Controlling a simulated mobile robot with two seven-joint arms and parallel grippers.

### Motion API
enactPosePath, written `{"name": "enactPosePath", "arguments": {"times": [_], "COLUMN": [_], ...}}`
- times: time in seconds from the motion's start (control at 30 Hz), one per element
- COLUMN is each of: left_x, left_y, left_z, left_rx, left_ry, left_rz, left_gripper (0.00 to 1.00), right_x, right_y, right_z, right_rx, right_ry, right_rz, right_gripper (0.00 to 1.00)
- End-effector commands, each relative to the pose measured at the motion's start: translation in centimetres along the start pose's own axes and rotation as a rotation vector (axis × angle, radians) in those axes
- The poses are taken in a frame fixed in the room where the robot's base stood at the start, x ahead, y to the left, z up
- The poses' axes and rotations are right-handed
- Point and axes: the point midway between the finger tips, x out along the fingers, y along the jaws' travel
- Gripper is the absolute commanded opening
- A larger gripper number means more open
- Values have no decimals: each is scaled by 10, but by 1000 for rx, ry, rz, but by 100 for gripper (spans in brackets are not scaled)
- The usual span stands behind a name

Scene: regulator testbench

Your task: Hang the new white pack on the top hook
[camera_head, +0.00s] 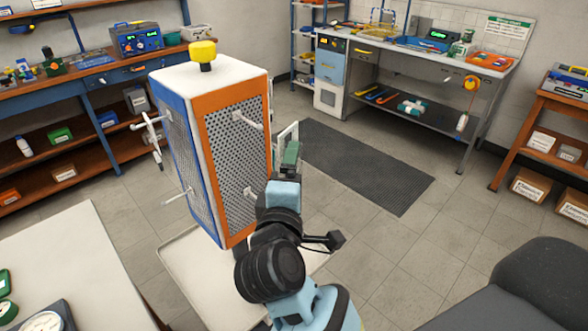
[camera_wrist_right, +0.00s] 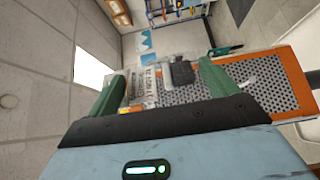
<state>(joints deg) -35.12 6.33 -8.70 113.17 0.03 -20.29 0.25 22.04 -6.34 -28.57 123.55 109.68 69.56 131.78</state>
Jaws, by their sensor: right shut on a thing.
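The display stand (camera_head: 180,85) has perforated panels in blue and orange frames. A white hook (camera_head: 247,120) sticks out high on its orange-framed face and looks empty. My right gripper (camera_head: 290,160) is to the right of that face, at about the height of its upper half. It is shut on a pale pack (camera_head: 288,132), mostly hidden in the head view by the green finger. In the right wrist view the pack (camera_wrist_right: 145,84), with small print, shows between the two green fingers, with the orange-framed panel (camera_wrist_right: 278,68) to the right. My left gripper is not in view.
The stand has a yellow knob (camera_head: 203,50) on top and a pale base (camera_head: 190,270). A white item (camera_head: 152,138) hangs on its blue-framed side. A pale table (camera_head: 70,240) is at the lower left. Open floor and a dark mat (camera_head: 365,165) are to the right.

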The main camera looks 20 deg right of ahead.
Motion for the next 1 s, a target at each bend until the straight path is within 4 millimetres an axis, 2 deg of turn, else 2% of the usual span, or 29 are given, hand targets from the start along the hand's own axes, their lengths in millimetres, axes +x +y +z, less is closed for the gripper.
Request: {"name": "enactPosePath", "arguments": {"times": [0.27,1.0], "left_x": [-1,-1], "left_y": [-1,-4], "left_z": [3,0], "left_rx": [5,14], "left_ry": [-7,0], "left_rz": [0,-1], "left_gripper": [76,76], "right_x": [2,25], "right_y": [0,-3], "right_z": [-4,-33], "right_rx": [-2,-2], "right_ry": [2,2], "right_rz": [1,2], "right_gripper": [59,59]}}
